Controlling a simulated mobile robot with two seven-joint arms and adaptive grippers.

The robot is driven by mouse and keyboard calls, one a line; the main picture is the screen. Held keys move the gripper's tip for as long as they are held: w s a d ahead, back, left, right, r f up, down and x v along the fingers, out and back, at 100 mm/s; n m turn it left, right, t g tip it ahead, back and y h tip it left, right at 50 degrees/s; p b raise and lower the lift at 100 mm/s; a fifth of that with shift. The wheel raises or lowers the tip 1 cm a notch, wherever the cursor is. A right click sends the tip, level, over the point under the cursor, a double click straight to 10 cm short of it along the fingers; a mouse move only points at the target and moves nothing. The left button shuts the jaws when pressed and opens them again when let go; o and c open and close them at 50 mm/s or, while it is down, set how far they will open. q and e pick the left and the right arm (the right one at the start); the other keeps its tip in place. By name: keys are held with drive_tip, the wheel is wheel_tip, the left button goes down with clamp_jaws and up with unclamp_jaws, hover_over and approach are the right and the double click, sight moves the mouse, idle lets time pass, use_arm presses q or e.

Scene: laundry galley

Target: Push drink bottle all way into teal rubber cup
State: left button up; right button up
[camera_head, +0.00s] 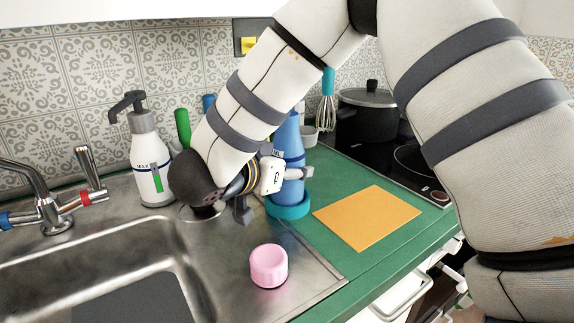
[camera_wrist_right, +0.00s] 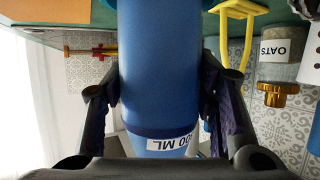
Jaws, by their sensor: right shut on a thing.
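The blue drink bottle (camera_head: 289,138) stands upright at the teal rubber cup (camera_head: 288,210) on the green counter. Its lower end meets the cup's opening; how deep it sits inside cannot be told. My right gripper (camera_head: 286,171) is shut around the bottle's side, above the cup. In the right wrist view the bottle (camera_wrist_right: 158,75), with a white label marked ML, fills the space between the two dark fingers of my right gripper (camera_wrist_right: 157,90). My left gripper is not in view.
A pink cup (camera_head: 268,266) stands by the sink in front. An orange board (camera_head: 367,217) lies right of the teal cup. A white pump bottle (camera_head: 150,160) stands at left. A black pot (camera_head: 367,112) is on the hob behind. An oats jar (camera_wrist_right: 281,60) shows in the wrist view.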

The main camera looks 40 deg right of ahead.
drive_tip(key=shift+f, duration=0.3)
drive_tip(key=o, duration=1.6)
drive_tip(key=v, duration=1.2)
drive_tip(key=shift+s, duration=0.1)
